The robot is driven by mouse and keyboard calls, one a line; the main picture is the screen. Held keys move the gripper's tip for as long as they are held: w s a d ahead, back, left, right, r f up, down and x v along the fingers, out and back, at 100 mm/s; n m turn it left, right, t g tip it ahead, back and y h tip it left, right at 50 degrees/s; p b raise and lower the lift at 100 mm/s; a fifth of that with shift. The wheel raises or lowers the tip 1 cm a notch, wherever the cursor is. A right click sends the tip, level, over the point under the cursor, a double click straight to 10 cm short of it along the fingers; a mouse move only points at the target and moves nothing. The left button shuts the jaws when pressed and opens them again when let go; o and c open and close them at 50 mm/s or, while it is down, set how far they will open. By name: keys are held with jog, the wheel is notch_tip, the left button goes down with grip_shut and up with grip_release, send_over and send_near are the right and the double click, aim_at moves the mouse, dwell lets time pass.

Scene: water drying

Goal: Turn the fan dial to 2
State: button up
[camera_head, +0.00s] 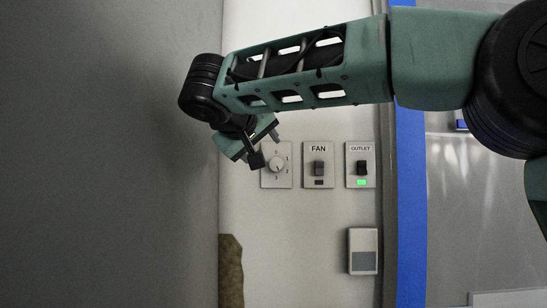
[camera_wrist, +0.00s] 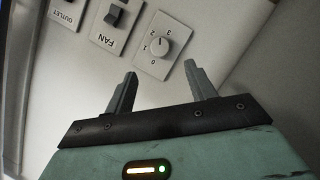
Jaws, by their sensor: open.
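The fan dial (camera_head: 277,164) is a round pale knob on a square wall plate with numbers around it. It also shows in the wrist view (camera_wrist: 157,44), with 0, 1, 2 and 3 printed around it. I cannot tell surely which number it points to. My gripper (camera_head: 266,147) is at the upper left of the dial plate in the head view and partly overlaps its edge. In the wrist view my gripper (camera_wrist: 160,69) is open and empty, its two fingers spread on either side below the dial. The fingers look apart from the knob.
Beside the dial are a plate marked FAN with a dark switch (camera_head: 318,168) and an OUTLET plate with a dark switch (camera_head: 362,168) and a lit green light. A grey box (camera_head: 363,251) is mounted lower down. A blue vertical strip (camera_head: 410,200) stands right of the wall panel.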

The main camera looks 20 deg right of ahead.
aim_at(276, 164)
jog(key=p+x, duration=0.3)
jog(key=x, duration=0.6)
jog(key=shift+w+d+f, duration=0.1)
jog(key=shift+w+d, duration=0.1)
jog(key=shift+w, duration=0.05)
jog(key=c, duration=1)
